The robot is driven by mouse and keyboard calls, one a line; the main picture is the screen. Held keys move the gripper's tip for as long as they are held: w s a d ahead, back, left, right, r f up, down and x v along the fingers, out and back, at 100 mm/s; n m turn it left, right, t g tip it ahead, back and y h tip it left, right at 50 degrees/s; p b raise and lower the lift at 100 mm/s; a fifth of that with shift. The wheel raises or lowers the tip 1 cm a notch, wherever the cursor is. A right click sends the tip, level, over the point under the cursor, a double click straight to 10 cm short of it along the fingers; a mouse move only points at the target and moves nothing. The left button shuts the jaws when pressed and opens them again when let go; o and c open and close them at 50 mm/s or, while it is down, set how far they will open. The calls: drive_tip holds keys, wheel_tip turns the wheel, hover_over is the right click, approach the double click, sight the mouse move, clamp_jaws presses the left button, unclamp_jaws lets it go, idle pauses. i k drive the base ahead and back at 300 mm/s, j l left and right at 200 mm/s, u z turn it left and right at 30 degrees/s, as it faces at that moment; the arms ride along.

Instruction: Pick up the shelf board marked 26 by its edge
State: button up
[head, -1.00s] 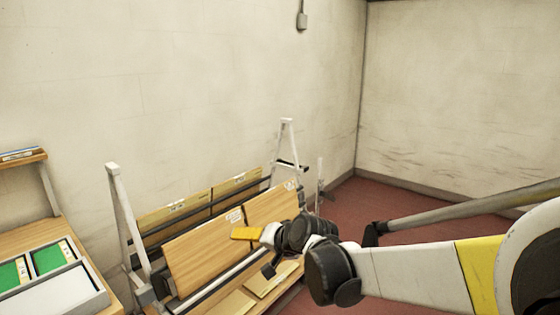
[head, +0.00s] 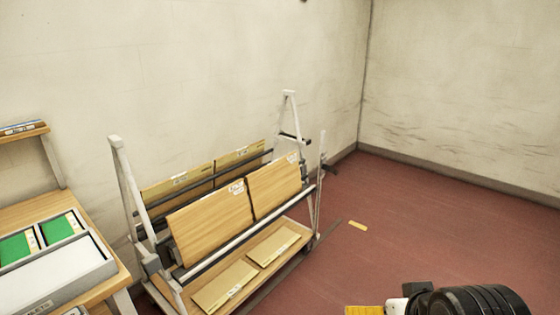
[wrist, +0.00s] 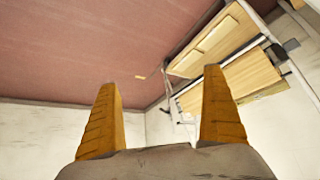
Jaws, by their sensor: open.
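A grey rack holds several light wooden boards with small white labels; the marks on them are too small to read, so I cannot tell which is 26. Two boards lean at the front, a left board (head: 210,225) and a right board (head: 275,188), with more behind them. Two more boards lie flat on the lower shelf, a near one (head: 222,288) and a far one (head: 273,248). My gripper (wrist: 161,80) is open and empty, its yellow-orange fingers apart. In the head view it is at the bottom edge, right of the rack and apart from every board.
A wooden bench (head: 112,262) with a grey tray (head: 88,272) holding green items stands at the left. The rack's uprights (head: 125,180) frame the boards.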

sight(268, 187)
drive_tip(key=i+j, duration=0.2)
drive_tip(key=i, duration=0.5)
drive_tip(key=i+j+u, duration=0.1)
drive_tip(key=i, duration=0.55)
drive_tip(key=i+j, duration=0.3)
drive_tip(key=i, duration=0.4)
drive_tip(key=i+j+u, duration=0.1)
drive_tip(key=i, duration=0.6)
